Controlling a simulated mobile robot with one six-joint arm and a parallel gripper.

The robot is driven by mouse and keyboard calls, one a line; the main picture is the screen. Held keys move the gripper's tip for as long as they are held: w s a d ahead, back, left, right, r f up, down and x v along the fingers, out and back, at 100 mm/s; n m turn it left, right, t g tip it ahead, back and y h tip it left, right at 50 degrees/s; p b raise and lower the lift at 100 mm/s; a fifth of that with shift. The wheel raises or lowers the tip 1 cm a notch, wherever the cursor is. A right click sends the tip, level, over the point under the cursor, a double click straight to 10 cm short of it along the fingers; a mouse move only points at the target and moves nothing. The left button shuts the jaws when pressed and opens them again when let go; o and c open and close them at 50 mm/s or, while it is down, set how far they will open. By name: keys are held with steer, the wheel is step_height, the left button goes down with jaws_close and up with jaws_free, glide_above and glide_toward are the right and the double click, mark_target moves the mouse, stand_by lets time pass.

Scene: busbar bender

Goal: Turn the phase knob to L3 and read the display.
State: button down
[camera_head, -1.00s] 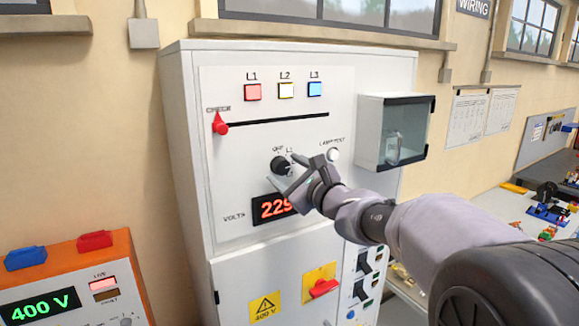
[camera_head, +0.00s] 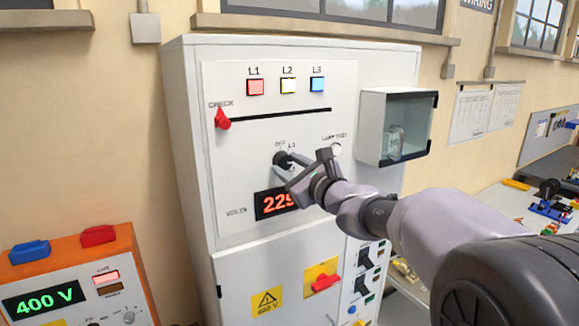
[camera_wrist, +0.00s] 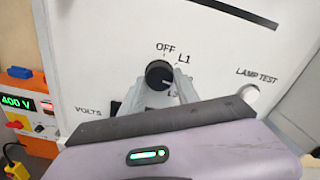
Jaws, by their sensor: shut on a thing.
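The black phase knob (camera_head: 281,158) is on the white cabinet front, below the lamps; it also shows in the wrist view (camera_wrist: 158,74). OFF and L1 are readable around it, and a lower label is partly hidden. My gripper (camera_head: 287,163) is shut on the knob, with a finger on each side in the wrist view (camera_wrist: 160,86). A small light mark shows at the knob's lower right, but I cannot tell which label it meets. The red-digit display (camera_head: 270,204), marked VOLTS, starts with 22; its right part is hidden behind my gripper.
Lamps L1 (camera_head: 255,87), L2 (camera_head: 288,86) and L3 (camera_head: 317,84) sit above a slot with a red slider (camera_head: 222,119) at CHECK. A lamp test button (camera_head: 336,149) and a glass-fronted box (camera_head: 397,126) are to the right. An orange 400 V unit (camera_head: 75,280) stands lower left.

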steer(key=m, duration=0.4)
steer(key=shift+p, duration=0.4)
steer(key=shift+a+m+p, duration=0.1)
steer(key=shift+m+p, duration=0.45)
steer(key=shift+m, duration=1.05)
steer(key=c, duration=0.9)
jaws_free()
steer(key=b+v, duration=0.4)
steer(key=v, duration=1.3)
steer(key=shift+s, duration=0.25)
